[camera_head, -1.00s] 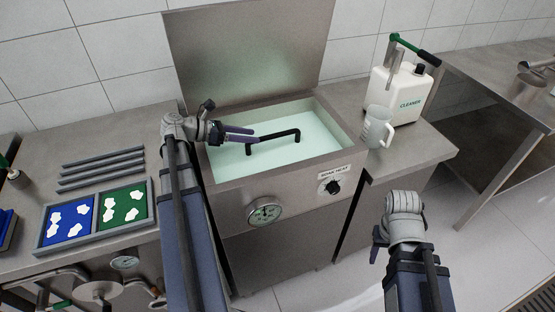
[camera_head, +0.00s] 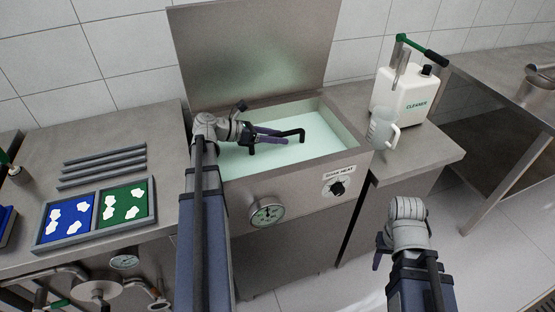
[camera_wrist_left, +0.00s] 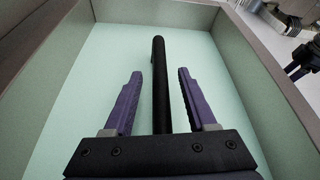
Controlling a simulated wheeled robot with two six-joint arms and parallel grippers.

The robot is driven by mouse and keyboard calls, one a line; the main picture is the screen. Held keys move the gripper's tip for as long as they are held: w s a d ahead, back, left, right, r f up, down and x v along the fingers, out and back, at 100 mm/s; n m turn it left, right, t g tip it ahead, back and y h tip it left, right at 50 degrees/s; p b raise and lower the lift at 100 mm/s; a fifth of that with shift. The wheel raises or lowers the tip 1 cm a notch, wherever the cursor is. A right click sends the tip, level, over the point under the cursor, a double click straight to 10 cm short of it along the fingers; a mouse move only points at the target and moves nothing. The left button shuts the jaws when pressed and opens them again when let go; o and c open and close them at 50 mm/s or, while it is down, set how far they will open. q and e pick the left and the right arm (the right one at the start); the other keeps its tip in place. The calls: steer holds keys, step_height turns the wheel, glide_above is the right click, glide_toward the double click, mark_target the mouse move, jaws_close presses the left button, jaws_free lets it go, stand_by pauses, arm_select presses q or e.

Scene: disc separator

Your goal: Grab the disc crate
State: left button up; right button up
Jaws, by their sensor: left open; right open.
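A black bar handle (camera_head: 294,134) stands up out of the milky green liquid in an open steel tank (camera_head: 300,172). The crate body is not visible; the liquid hides what lies under the handle. My left gripper (camera_head: 280,137) is over the tank at the handle, open. In the left wrist view its two purple fingers (camera_wrist_left: 160,76) lie on either side of the handle (camera_wrist_left: 159,60), with a gap on both sides. My right gripper (camera_head: 379,252) is low in front of the right counter, away from the tank; its jaws show only partly.
The tank's raised lid (camera_head: 255,50) stands behind it. A cleaner jug (camera_head: 402,95) and a clear pitcher (camera_head: 381,128) stand on the right counter. Blue and green trays (camera_head: 122,207) and several grey bars (camera_head: 103,165) lie on the left counter. A dial (camera_head: 266,212) and knob (camera_head: 338,188) are on the tank front.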

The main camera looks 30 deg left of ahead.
arm_select(q)
steer(key=shift+c, duration=0.4)
jaws_close()
stand_by(0.9)
